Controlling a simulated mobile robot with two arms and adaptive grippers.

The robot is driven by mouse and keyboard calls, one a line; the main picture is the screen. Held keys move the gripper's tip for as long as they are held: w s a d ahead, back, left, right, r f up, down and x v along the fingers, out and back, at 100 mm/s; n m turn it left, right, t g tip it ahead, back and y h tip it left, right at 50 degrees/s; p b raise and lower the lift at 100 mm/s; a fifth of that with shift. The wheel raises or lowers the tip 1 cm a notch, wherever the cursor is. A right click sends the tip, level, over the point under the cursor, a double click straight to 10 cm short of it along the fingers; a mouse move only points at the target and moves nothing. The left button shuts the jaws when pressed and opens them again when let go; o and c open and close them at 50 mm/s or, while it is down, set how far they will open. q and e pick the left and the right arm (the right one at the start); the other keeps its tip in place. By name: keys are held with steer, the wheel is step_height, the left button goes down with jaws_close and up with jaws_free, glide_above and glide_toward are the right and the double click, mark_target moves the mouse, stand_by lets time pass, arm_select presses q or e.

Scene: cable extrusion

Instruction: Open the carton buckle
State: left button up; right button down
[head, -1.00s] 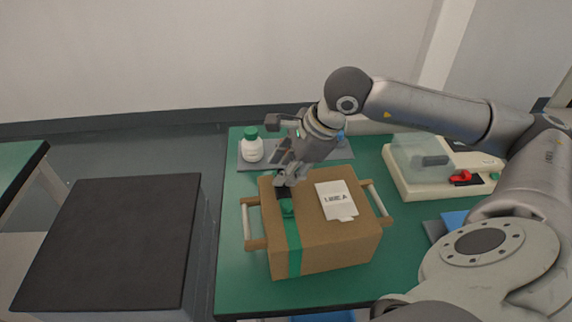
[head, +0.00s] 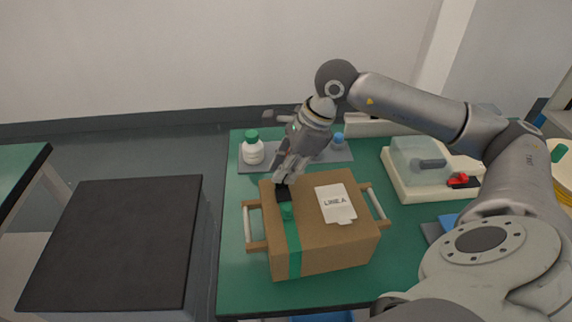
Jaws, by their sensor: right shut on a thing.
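A brown carton (head: 320,254) with a white label stands on the green table. A green strap (head: 293,250) runs over its top and down its front, near its left side. The buckle (head: 284,195) is on the strap at the carton's top and shows a black part behind a green part. My right gripper (head: 281,181) comes down from above at the back left of the carton. Its fingers are shut on the black part of the buckle. The fingertips partly hide it. My left gripper is not in view.
The carton has a handle (head: 248,222) on its left and one on its right. A white bottle with a green cap (head: 253,151) stands on a grey mat behind it. A cream device with a clear cover (head: 420,160) stands at the right. A black-topped block (head: 115,240) is at the left.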

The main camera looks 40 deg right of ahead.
steer(key=shift+w+d+g+y+p, duration=0.25)
steer(key=shift+w+g+p, duration=0.25)
steer(key=shift+g, duration=0.3)
steer(key=shift+f, duration=0.1)
steer(key=c, duration=1.4)
jaws_free()
steer(key=v, duration=1.2)
steer(key=shift+d, duration=0.15)
